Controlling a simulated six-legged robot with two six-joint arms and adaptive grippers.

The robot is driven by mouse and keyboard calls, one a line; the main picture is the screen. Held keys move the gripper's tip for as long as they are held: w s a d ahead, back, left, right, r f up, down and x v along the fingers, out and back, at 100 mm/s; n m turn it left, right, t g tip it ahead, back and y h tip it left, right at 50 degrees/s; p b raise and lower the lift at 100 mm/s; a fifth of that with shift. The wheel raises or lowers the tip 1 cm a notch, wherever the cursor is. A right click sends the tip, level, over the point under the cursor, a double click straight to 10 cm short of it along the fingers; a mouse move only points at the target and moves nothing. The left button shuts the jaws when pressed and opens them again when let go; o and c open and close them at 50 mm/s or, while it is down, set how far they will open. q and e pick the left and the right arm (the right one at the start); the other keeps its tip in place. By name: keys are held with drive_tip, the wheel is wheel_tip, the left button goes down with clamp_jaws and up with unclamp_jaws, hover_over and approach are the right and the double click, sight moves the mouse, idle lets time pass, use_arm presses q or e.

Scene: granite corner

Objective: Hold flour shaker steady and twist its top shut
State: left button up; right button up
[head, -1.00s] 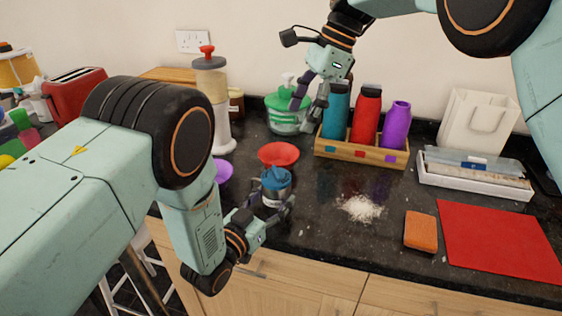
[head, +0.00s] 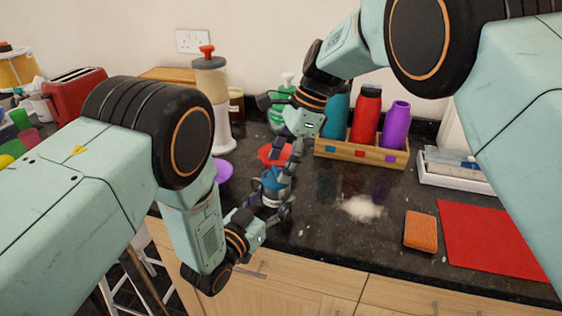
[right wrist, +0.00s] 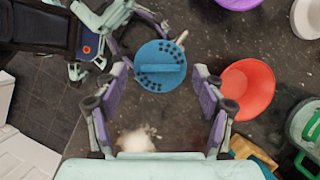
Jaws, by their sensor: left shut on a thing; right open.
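The flour shaker (head: 270,200) stands on the dark counter near its front edge, a metallic body with a blue top (head: 273,182). In the right wrist view the blue round top (right wrist: 160,66) shows from above, with dark holes and a raised bar across it. My left gripper (head: 272,211) is shut on the shaker's body, low down from the front. My right gripper (head: 283,160) is open just above the top. In the right wrist view the fingers of my right gripper (right wrist: 160,105) stand apart, with the top beyond and between their tips.
A red bowl (right wrist: 248,88) sits close beside the shaker, with a purple bowl (head: 223,169) to the left. Spilled flour (head: 361,208), an orange sponge (head: 420,230) and a red mat (head: 490,240) lie to the right. A wooden rack (head: 362,150) holds bottles behind.

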drive_tip(key=shift+f, duration=0.1)
drive_tip(key=shift+c, duration=0.3)
drive_tip(key=c, duration=1.1)
drive_tip(key=shift+n, duration=0.3)
drive_tip(key=n, duration=0.1)
drive_tip(key=n+g, duration=0.1)
drive_tip(key=shift+w+a+n, duration=0.1)
drive_tip(key=shift+w+n, duration=0.1)
drive_tip(key=shift+n, duration=0.1)
drive_tip(key=shift+w+a+n+g+h, duration=0.1)
drive_tip(key=shift+n+g+h, duration=0.35)
drive_tip(key=shift+n, duration=0.85)
drive_tip(key=o, duration=1.2)
drive_tip(key=shift+c, duration=0.2)
